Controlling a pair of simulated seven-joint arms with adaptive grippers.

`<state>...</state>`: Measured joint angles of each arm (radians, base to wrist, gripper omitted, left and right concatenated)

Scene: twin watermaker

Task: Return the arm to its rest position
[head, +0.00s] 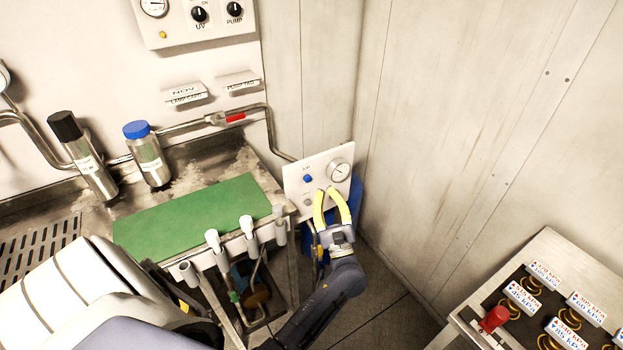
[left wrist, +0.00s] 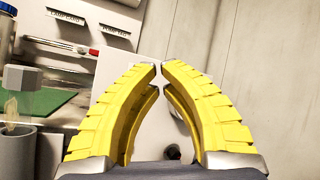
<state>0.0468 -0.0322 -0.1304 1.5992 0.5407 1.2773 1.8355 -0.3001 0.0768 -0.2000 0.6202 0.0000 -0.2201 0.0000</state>
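My left gripper (head: 326,191) has curved yellow fingers and is at the end of the dark arm in the middle of the head view. It is in front of the lower right part of a small white panel (head: 296,186). Whether it touches the panel cannot be told. In the left wrist view the gripper (left wrist: 161,68) has its fingertips almost together, with nothing seen held between them. The pale panel (left wrist: 118,66) lies behind the fingers there. My right gripper is not in view.
The panel carries a gauge (head: 340,172) and a blue knob (head: 308,179). A bench with a green mat (head: 185,222), a blue-capped bottle (head: 148,158) and a black-capped cylinder (head: 88,160) stands left. White-topped fittings (head: 247,226) line its front. A valve box (head: 540,290) is lower right.

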